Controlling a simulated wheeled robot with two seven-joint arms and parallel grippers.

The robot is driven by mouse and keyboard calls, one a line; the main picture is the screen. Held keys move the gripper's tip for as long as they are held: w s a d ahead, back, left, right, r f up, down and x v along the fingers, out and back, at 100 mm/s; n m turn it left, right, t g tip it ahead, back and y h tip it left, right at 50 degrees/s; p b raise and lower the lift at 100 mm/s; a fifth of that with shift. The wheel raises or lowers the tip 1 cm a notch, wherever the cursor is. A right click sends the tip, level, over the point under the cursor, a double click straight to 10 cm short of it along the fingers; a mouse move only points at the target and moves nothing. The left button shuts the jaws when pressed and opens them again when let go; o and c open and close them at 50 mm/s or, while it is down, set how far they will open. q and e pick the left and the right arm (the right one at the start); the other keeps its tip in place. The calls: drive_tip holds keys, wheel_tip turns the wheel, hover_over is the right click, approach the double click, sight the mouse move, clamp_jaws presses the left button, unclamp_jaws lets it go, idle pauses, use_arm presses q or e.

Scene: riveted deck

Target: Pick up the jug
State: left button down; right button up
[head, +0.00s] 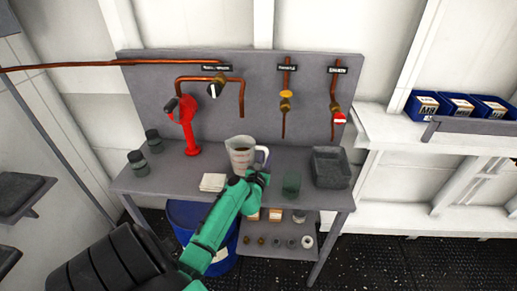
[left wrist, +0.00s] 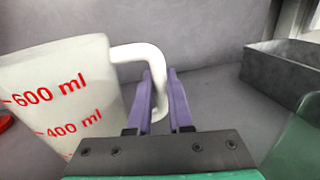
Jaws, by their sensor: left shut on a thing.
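My left gripper (head: 262,172) reaches the handle side of the jug. In the left wrist view its two purple fingers (left wrist: 162,95) are shut on the handle. Whether the jug's base touches the bench is hard to tell. My right gripper is not in view.
A dark green cup (head: 291,184) and a grey tray (head: 331,168) stand right of the jug. A white pad (head: 213,182), a red hand pump (head: 186,125) and dark cylinders (head: 138,163) are to the left. Copper pipes with valves (head: 285,100) run on the back panel.

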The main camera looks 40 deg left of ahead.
use_arm(q)
wheel_tip(320, 180, up, 8)
drive_tip(key=p, duration=0.4)
drive_tip(key=shift+r, duration=1.05)
